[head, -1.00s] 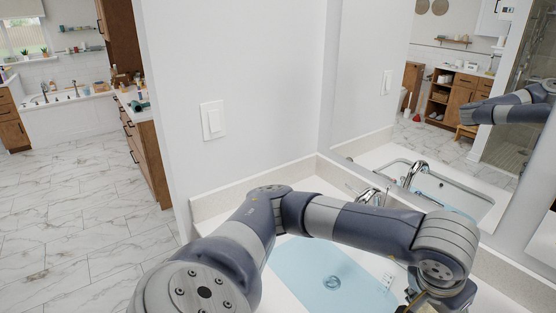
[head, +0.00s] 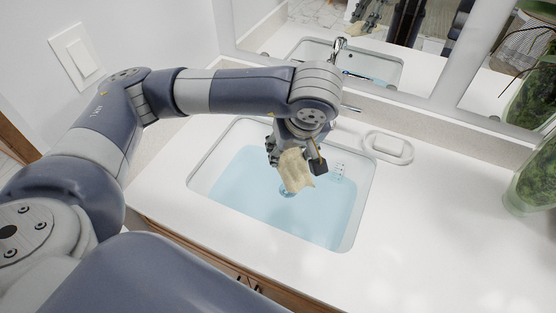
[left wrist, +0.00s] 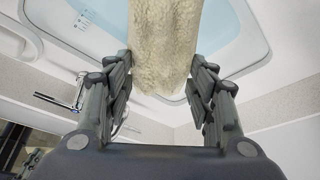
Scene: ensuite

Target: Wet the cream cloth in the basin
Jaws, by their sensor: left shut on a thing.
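The cream cloth (head: 295,170) hangs from my left gripper (head: 297,158) over the water-filled basin (head: 228,200) in the head view. In the left wrist view the cloth (left wrist: 165,45) lies between the two fingers of the left gripper (left wrist: 163,85), which are shut on it. The basin (left wrist: 235,55) shows behind it. The cloth overlaps the blue water in the head view; I cannot tell whether its lower end touches the surface. The tap is partly hidden behind my left arm. My right gripper is not in view.
A white soap dish (head: 388,147) with a bar sits on the counter right of the basin. A green glass vessel (head: 535,175) stands at the far right. A mirror (head: 420,60) rises behind the counter. The counter (head: 420,230) in front right is clear.

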